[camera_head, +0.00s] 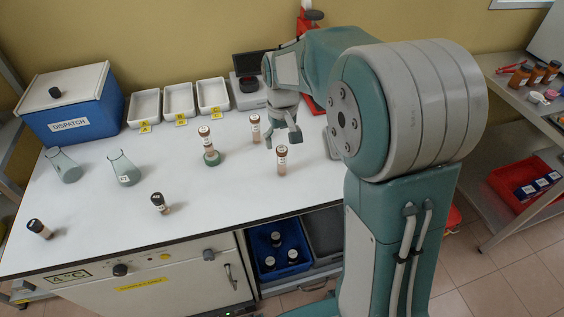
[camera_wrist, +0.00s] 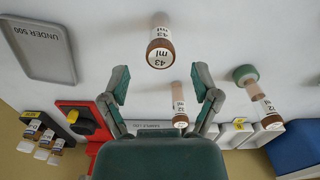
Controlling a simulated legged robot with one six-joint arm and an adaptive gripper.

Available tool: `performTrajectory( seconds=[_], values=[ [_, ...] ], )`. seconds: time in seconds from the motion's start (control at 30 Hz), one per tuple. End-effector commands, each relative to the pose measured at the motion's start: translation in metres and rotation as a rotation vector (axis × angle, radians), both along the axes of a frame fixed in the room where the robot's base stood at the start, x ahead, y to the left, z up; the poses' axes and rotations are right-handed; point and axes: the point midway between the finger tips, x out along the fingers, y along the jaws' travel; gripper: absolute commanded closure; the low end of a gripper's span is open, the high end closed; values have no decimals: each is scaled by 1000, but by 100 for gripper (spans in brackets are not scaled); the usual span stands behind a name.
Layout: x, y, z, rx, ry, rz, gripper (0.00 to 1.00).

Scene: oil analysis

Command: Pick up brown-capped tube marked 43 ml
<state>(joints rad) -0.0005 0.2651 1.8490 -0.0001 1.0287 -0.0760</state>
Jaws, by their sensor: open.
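The brown-capped tube marked 43 ml (camera_wrist: 160,52) is upright on the white bench, just beyond and roughly centred between my fingertips in the wrist view. In the head view the tube (camera_head: 281,162) stands in front of my gripper (camera_head: 282,136). My gripper, also in the wrist view (camera_wrist: 161,84), is open with nothing between its fingers. A second brown-capped tube, marked 12 ml (camera_wrist: 178,100), stands close by; it also shows in the head view (camera_head: 255,128).
Two flasks (camera_head: 124,170) and dark-capped bottles (camera_head: 159,203) are on the left. White trays (camera_head: 179,101) and a blue DISPATCH box (camera_head: 75,115) are behind. A grey UNDER 500 tray (camera_wrist: 55,50) lies beside the 43 ml tube.

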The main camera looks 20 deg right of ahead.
Motion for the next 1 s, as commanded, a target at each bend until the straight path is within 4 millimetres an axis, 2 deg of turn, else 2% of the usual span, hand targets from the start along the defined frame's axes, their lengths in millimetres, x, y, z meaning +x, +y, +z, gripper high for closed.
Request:
performTrajectory(
  seconds=[0.17, 0.43, 0.73, 0.77, 0.8, 0.87, 0.9, 0.93, 1.0],
  values=[
    [0, 0, -15, 0, 1, 0, 21],
    [1, -1, -54, 0, 2, 0, 21],
    [1, -1, -59, 0, -2, 0, 21],
    [1, -1, -59, 0, -2, 0, 30],
    [1, -1, -59, 0, -2, 0, 48],
    [1, -1, -59, 0, -2, 0, 74],
    [1, -1, -59, 0, -2, 0, 92],
    [1, -1, -59, 0, -2, 0, 100],
    [2, -1, -59, 0, -1, 0, 100]
  ],
)
